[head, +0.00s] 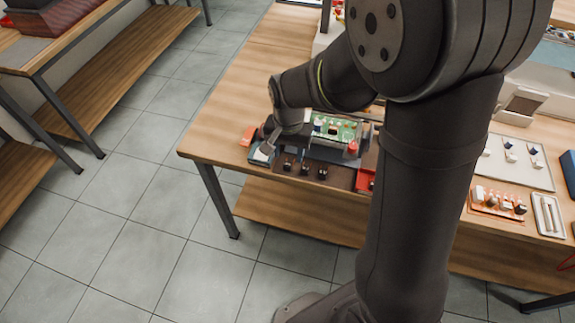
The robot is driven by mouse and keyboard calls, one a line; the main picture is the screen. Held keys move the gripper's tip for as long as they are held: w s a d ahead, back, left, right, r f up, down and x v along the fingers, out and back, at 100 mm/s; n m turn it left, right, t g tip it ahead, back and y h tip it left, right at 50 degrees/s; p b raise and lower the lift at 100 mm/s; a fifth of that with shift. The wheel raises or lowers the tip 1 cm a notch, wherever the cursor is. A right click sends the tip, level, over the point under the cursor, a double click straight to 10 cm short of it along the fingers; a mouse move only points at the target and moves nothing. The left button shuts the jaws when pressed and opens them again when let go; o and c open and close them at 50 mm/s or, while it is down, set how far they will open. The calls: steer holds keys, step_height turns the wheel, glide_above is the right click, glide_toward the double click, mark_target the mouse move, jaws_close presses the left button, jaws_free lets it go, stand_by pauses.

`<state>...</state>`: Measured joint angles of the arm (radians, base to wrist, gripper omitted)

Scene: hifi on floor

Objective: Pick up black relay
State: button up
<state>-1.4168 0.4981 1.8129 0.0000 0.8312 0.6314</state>
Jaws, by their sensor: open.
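Several small black parts stand in a row on a dark brown tray (338,178) at the front edge of the wooden table. They are a left one (287,165), a middle one (305,168) and a right one (322,173). They look like black relays, but are too small to tell in detail. My gripper (266,152) is open at the tray's left end, left of the row and apart from it. Its fingers are small and partly blurred into the dark parts around it. Whether it touches anything below cannot be told.
A green circuit board (338,128) lies behind the row. A red piece (249,136) lies left of my gripper, and a red block (365,180) at the tray's right. My arm hides the table's middle. The table's left end (225,130) is bare.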

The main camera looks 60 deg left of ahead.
mark_target(287, 164)
steer(key=shift+a+f, duration=0.15)
steer(key=shift+f, duration=1.15)
steer(key=shift+a+f, duration=0.1)
steer(key=shift+f, duration=1.2)
steer(key=shift+c, duration=0.3)
jaws_close()
